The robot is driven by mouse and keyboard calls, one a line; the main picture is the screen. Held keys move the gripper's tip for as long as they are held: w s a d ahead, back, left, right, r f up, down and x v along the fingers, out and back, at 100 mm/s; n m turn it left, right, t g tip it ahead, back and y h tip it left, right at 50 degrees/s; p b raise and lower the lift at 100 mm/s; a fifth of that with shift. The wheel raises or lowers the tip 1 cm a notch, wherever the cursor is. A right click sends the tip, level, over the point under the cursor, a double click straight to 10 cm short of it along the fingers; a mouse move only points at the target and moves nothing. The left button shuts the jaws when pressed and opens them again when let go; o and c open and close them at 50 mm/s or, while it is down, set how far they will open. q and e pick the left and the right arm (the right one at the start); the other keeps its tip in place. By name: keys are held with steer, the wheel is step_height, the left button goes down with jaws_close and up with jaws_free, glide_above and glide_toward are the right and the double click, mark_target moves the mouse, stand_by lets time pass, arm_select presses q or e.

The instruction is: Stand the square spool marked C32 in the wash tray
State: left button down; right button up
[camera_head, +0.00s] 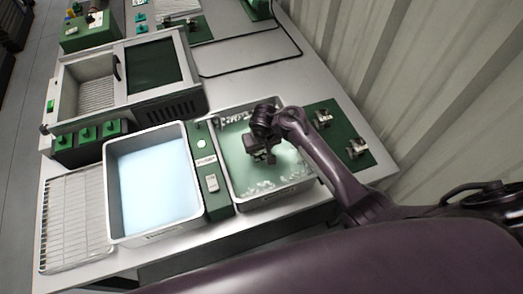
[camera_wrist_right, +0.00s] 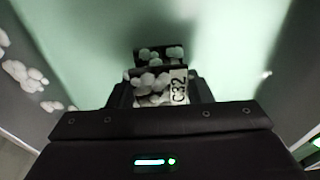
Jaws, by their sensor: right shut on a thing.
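The square spool marked C32 (camera_wrist_right: 155,82) shows in the right wrist view, with white foam blobs over it and its C32 label turned sideways. My right gripper (camera_wrist_right: 160,92) is shut on it. In the head view my right gripper (camera_head: 264,157) is over the inside of the foamy green tray (camera_head: 232,198), which looks like the wash tray. The spool is mostly hidden there by the gripper. I cannot tell whether the spool touches the tray floor. My left gripper is not in view.
A tray of pale blue liquid (camera_head: 155,178) stands to the left, past a green strip with a switch (camera_head: 212,183). A wire rack (camera_head: 75,225) lies at far left. A green mat (camera_head: 335,138) with two small metal pieces lies right of the foamy tray, near the corrugated wall.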

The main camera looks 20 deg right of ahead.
mark_target(262, 155)
steer(key=shift+s+a, duration=0.1)
steer(key=shift+f, duration=0.1)
steer(key=o, duration=1.1)
steer(key=shift+r, duration=0.6)
step_height(262, 155, up, 11)
steer(key=s+p, duration=0.1)
steer(key=p, duration=0.1)
steer(key=shift+s, duration=0.35)
